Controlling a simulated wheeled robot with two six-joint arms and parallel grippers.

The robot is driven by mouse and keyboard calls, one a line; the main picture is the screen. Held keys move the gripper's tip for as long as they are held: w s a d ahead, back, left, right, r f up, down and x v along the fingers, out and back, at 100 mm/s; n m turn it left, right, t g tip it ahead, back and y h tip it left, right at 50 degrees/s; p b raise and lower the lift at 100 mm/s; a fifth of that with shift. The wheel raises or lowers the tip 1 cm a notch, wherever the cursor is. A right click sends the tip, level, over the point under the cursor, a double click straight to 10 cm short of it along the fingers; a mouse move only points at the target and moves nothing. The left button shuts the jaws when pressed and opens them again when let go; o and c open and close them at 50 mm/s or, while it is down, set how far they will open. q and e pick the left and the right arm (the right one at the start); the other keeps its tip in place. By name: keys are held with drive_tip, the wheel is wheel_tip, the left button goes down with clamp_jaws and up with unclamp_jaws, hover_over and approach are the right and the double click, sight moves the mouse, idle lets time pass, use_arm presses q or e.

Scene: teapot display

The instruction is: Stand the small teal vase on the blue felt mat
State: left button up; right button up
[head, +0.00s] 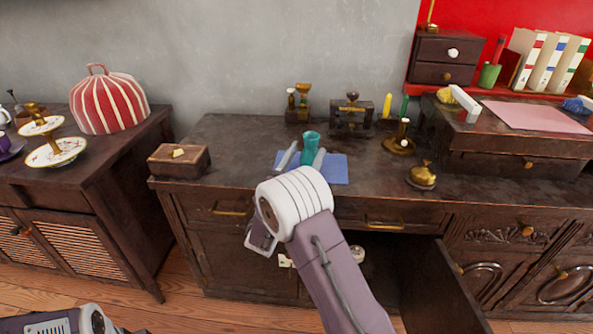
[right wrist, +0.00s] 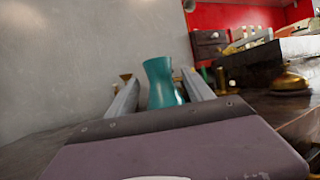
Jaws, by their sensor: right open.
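The small teal vase (head: 311,146) is upright at the blue felt mat (head: 338,169) on the dark cabinet top. It appears to stand on the mat, though its base is partly hidden. My right gripper (head: 303,159) is open, with one finger on each side of the vase. In the right wrist view, the vase (right wrist: 160,82) shows between the two spread fingers, with visible gaps beside it. Its lower end is hidden behind the gripper body there.
A wooden box (head: 179,160) stands left of the mat. Behind are a brass-topped stand (head: 298,103) and a dark press-like object (head: 352,115). A candlestick (head: 399,141) and brass bell (head: 422,176) stand to the right. A cabinet door (head: 440,288) hangs open below.

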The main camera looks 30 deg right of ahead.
drive_tip(key=p+v, duration=0.1)
drive_tip(key=v, duration=0.8)
drive_tip(key=shift+s+f, duration=0.1)
